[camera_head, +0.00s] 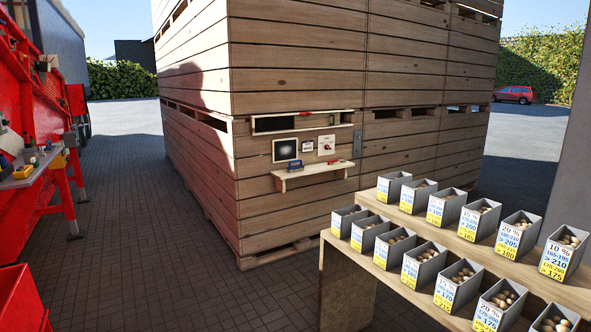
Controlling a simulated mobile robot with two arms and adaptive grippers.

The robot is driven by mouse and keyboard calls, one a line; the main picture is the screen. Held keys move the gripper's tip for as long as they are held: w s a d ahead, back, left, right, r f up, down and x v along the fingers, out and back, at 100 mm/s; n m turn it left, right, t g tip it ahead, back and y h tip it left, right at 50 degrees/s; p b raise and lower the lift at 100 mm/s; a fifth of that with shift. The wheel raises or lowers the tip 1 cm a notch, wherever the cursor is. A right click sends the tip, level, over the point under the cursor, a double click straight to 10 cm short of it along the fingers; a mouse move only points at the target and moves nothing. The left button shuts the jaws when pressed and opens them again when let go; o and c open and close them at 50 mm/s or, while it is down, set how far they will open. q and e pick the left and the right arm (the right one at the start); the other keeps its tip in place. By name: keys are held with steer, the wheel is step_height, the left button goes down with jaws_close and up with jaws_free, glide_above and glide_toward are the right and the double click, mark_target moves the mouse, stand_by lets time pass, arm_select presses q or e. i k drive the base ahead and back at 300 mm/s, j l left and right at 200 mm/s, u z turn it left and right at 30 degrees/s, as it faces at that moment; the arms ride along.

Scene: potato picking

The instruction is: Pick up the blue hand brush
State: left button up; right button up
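A small wooden shelf (312,172) juts from the front of the stacked wooden crates near the middle of the view. A small blue object (295,166) lies near its left end; it may be the blue hand brush, but it is too small to tell. Some smaller coloured items lie to its right on the same shelf. Neither of my grippers is in view.
A two-tier wooden stand (335,258) with labelled grey boxes of potatoes fills the lower right. Tall stacked wooden crates (297,82) stand behind. A red machine (30,100) with a tool-strewn ledge (30,172) is at left. The paved floor (135,240) between is clear.

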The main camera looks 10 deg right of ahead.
mark_target(291, 169)
steer(key=i+l, duration=0.2)
steer(key=i, duration=0.35)
steer(key=i+l+z, duration=0.1)
steer(key=i+l, duration=0.15)
steer(key=i, duration=0.25)
steer(key=i+j+u, duration=0.1)
steer(key=i+u, duration=0.2)
steer(key=i, duration=0.7)
steer(key=i+l+u, duration=0.25)
steer(key=i, duration=0.75)
steer(key=j, duration=0.05)
